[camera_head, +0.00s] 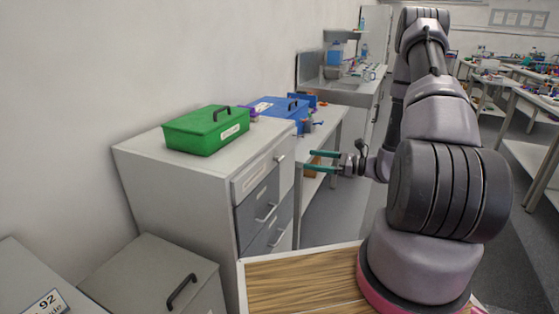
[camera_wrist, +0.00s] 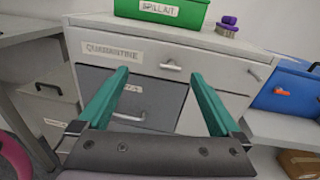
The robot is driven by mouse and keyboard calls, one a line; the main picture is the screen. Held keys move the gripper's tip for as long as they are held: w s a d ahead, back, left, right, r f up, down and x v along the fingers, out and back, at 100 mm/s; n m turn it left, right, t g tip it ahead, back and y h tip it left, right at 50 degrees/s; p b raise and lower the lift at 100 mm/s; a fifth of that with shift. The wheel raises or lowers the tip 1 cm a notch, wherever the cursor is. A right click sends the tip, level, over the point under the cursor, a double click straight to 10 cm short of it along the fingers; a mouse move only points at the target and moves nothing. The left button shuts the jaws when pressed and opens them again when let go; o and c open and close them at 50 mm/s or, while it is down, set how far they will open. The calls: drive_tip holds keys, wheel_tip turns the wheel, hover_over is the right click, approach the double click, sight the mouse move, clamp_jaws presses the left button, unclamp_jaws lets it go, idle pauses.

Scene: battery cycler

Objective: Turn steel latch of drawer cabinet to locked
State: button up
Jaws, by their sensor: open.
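The grey drawer cabinet (camera_head: 160,195) stands left of my arm and fills the middle of the wrist view (camera_wrist: 235,48). A small steel piece that looks like the latch (camera_head: 281,157) is on its upper front, right of a label; in the wrist view the latch (camera_wrist: 171,66) lies roughly level, along the cabinet's top edge. Its locked or unlocked state cannot be read. My gripper (camera_head: 309,160) has two green fingers, open and empty. It is in front of the cabinet, apart from it; in the wrist view the latch appears between the fingertips.
A green box (camera_head: 205,130) and a purple item (camera_wrist: 228,27) sit on the cabinet. Dark drawers with a bar handle (camera_head: 267,213) lie below the latch. A blue box (camera_head: 278,112) is on the bench behind. A low grey cabinet (camera_head: 150,275) stands nearer.

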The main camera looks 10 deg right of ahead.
wheel_tip(320, 180, down, 3)
drive_tip(key=w+m+t, duration=0.1)
drive_tip(key=m, duration=0.1)
approach(278, 159)
drive_tip(key=x, duration=0.6)
drive_tip(key=shift+w+a+f+h, duration=0.2)
drive_tip(key=shift+w+h, duration=0.1)
drive_tip(key=shift+w, duration=0.2)
drive_tip(key=c, duration=1.4)
drive_tip(key=shift+o, duration=0.2)
